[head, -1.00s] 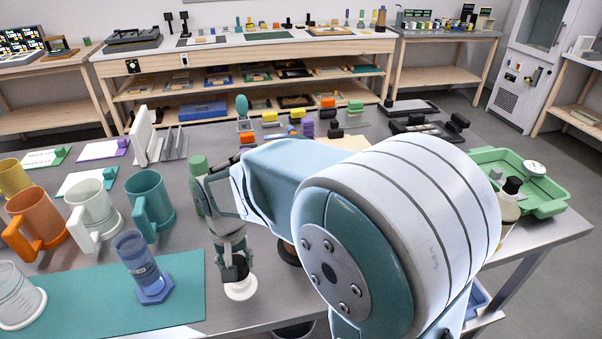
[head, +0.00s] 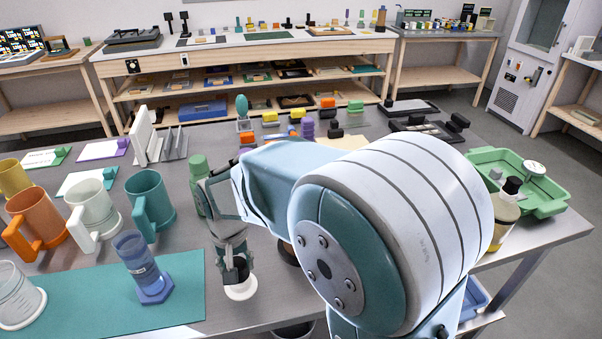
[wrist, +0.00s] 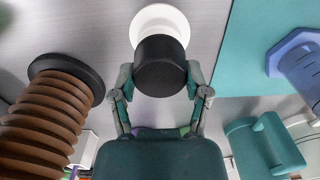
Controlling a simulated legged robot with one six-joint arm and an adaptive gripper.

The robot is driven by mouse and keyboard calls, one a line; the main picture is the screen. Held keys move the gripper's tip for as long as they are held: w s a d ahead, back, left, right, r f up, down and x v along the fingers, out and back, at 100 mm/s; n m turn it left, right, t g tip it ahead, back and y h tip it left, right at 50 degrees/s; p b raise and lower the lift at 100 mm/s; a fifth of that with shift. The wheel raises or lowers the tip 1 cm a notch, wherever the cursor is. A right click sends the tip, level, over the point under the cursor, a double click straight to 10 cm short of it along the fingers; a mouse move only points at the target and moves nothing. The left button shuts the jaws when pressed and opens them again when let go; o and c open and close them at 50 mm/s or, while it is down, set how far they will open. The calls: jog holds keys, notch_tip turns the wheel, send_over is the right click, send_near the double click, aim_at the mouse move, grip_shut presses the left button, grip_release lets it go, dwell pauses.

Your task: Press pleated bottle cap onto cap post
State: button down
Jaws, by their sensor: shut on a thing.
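My gripper (wrist: 160,80) is shut on a round black cap (wrist: 160,65), with one finger on each side of it. A white round base (wrist: 160,18), which looks like the foot of the cap post, shows just beyond the cap in the wrist view. In the head view my gripper (head: 237,267) is low over the table, with the white base (head: 241,291) directly below. Any post between cap and base is hidden, so I cannot tell whether the cap is seated. The brown pleated bottle (wrist: 48,112) with a black disc-shaped end stands at left in the wrist view.
A teal mat (head: 90,300) carries a blue graduated cylinder (head: 137,262) left of my gripper. A green bottle (head: 199,185) stands close behind it. Several mugs, including a teal one (head: 151,200), stand at left. A green tray (head: 540,190) is at right.

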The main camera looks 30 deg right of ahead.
jog(key=shift+f, duration=0.9)
dwell(0.4)
grip_release()
dwell(0.4)
jog(key=shift+r, duration=0.15)
jog(key=shift+r, duration=3.9)
